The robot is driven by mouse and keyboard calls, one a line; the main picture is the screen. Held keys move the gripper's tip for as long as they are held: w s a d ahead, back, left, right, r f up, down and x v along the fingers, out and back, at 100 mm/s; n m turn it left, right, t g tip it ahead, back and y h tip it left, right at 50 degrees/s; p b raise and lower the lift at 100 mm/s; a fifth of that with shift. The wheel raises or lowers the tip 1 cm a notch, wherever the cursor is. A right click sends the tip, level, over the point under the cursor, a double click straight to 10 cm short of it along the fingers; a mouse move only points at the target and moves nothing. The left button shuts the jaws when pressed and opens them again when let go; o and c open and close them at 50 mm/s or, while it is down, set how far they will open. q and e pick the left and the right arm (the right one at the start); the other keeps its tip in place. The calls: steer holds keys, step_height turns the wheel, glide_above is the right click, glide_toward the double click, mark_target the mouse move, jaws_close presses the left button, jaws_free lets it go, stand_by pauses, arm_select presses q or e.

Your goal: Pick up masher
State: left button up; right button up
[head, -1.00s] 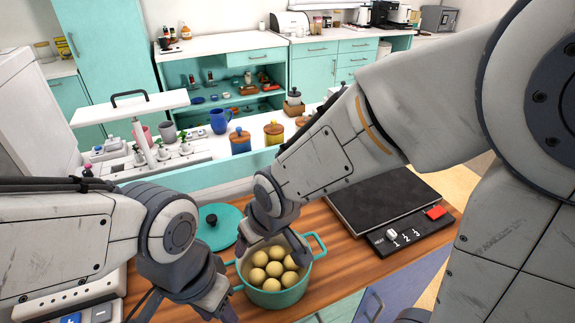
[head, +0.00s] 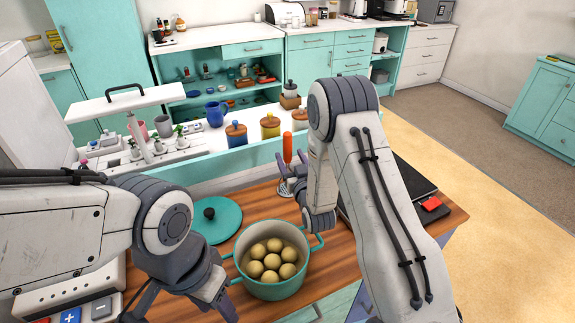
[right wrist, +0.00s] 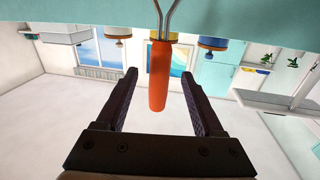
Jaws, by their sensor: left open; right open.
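The masher has an orange handle (head: 287,148) and stands upright on the wooden counter behind the pot, its metal lower part partly hidden by my right gripper (head: 293,175). In the right wrist view, the orange handle (right wrist: 158,80) and bent metal rods show upside down. The handle's end lies between the tips of the open right fingers (right wrist: 159,75), with a gap on both sides. My left gripper (head: 226,296) is open and empty, low beside the left side of the pot.
A teal pot (head: 272,289) with several round yellowish potatoes stands in front of the right gripper. Its teal lid (head: 222,227) lies to the left. A dark cooktop (head: 412,180) with a red button is at the right. Jars (head: 270,127) stand behind on a ledge.

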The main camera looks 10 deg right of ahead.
steer(key=w, duration=0.2)
steer(key=w+p, duration=0.1)
steer(key=w, duration=0.1)
steer(key=w+p, duration=0.1)
steer(key=w, duration=0.1)
steer(key=shift+w+a+f, duration=0.15)
steer(key=shift+w+f, duration=0.2)
jaws_close()
